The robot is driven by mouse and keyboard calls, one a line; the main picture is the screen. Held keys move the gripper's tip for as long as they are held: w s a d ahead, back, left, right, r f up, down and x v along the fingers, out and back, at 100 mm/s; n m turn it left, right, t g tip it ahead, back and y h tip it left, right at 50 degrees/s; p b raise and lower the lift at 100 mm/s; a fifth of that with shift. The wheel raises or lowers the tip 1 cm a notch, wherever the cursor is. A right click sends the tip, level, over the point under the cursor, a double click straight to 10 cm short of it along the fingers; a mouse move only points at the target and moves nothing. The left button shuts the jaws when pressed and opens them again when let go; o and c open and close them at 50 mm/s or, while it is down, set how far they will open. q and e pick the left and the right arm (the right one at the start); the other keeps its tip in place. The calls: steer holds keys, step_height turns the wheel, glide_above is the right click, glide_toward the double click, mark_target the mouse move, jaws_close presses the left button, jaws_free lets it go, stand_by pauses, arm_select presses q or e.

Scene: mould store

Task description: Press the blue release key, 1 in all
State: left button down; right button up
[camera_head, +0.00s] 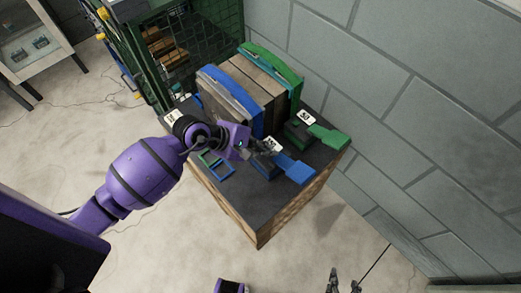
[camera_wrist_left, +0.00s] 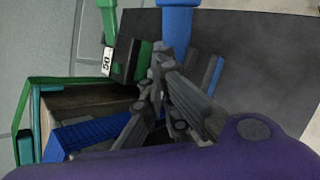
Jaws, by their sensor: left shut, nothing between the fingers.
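The blue release key (camera_head: 296,170) is a flat blue paddle sticking out from a dark block near the front right edge of the dark-topped stand. It also shows at the top of the left wrist view (camera_wrist_left: 174,18). My left gripper (camera_head: 270,151) is shut and empty, just behind the blue key and over its dark block. Whether it touches the key or block I cannot tell. In the left wrist view its fingers (camera_wrist_left: 166,65) cover part of the block. My right gripper (camera_head: 343,283) shows at the bottom edge with its fingers apart, away from the stand.
A similar green key (camera_head: 328,138) sits behind the blue one. Wooden blocks with a blue band (camera_head: 230,88) and a green band (camera_head: 272,63) stand at the back of the stand top (camera_head: 262,208). A grey block wall (camera_head: 420,110) is at right.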

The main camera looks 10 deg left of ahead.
arm_select(q)
steer(key=shift+f, duration=0.1)
steer(key=shift+f, duration=0.15)
steer(key=shift+f+b, duration=0.2)
steer(key=shift+b, duration=0.1)
steer(key=shift+f+b, duration=0.35)
steer(key=shift+f, duration=0.15)
stand_by(0.7)
steer(key=shift+r, duration=0.1)
steer(key=shift+r+p, duration=0.6)
steer(key=shift+r, duration=0.25)
steer(key=shift+r, duration=0.1)
